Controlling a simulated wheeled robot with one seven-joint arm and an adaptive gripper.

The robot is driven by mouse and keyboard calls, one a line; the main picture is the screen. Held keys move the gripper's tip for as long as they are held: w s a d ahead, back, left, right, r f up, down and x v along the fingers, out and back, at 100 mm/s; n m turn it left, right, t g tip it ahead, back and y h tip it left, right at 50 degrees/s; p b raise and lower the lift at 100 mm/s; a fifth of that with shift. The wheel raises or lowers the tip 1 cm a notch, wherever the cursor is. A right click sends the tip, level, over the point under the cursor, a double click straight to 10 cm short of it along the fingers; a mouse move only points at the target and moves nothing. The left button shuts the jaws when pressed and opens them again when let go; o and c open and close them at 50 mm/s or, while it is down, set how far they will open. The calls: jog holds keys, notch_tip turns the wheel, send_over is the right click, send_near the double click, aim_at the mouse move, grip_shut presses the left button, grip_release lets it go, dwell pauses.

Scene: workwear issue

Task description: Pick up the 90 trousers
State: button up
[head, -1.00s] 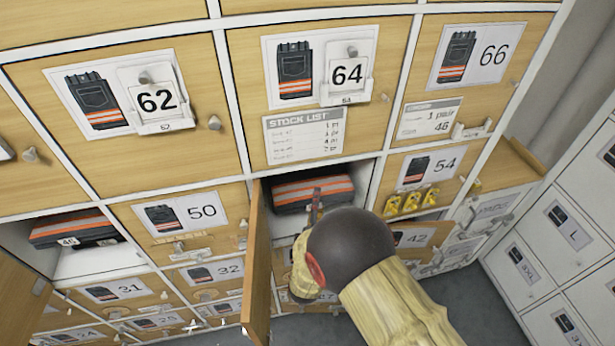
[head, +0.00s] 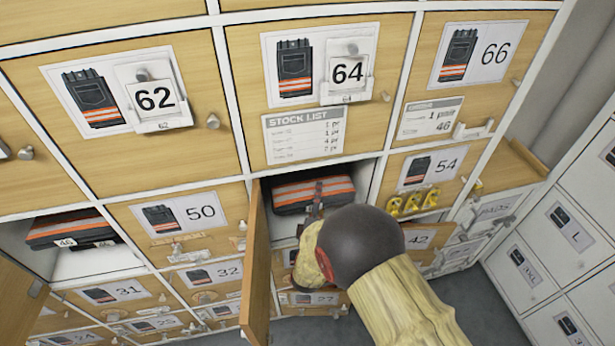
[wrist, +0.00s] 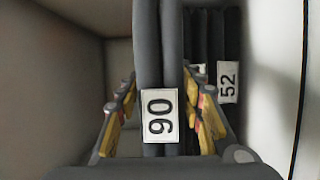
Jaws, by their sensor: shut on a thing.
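The 90 trousers (wrist: 172,60) are a dark grey folded pair with a white 90 tag (wrist: 160,116), upright in the middle of the wrist view. My gripper (wrist: 160,110) has its yellow-padded fingers on both sides of them and is shut on them. In the head view, folded dark trousers with orange stripes (head: 290,193) lie in the open compartment under door 64. My gripper (head: 319,200) is at their front, and my arm hides part of the opening. The tag cannot be read there.
Trousers tagged 52 (wrist: 228,80) stand behind, to the right, near the compartment wall (wrist: 275,70). The open compartment door (head: 256,270) stands out left of my arm. Another open compartment at left holds trousers tagged 46 (head: 70,230). Grey lockers (head: 555,250) are at right.

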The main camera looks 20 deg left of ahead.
jog(key=c, duration=0.6)
grip_shut()
jog(key=shift+r, duration=0.15)
